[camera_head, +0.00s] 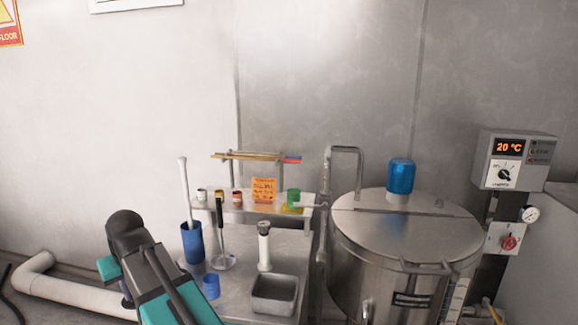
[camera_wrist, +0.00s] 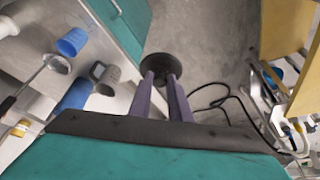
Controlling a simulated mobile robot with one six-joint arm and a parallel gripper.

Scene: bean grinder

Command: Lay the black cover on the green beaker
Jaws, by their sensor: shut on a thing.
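The black cover (camera_wrist: 161,67) is a dark round disc in the wrist view. My gripper (camera_wrist: 161,82) is shut on it, with the cover at the fingertips, over the grey floor. The green beaker (camera_head: 293,197) stands upright on the raised shelf at the bench's back right in the head view, apart from the cover. It does not show in the wrist view. My arm is at the lower left of the head view, and the fingertips cannot be made out there.
An orange note (camera_head: 264,190) stands left of the beaker. A steel tank (camera_head: 405,255) stands right of the bench.

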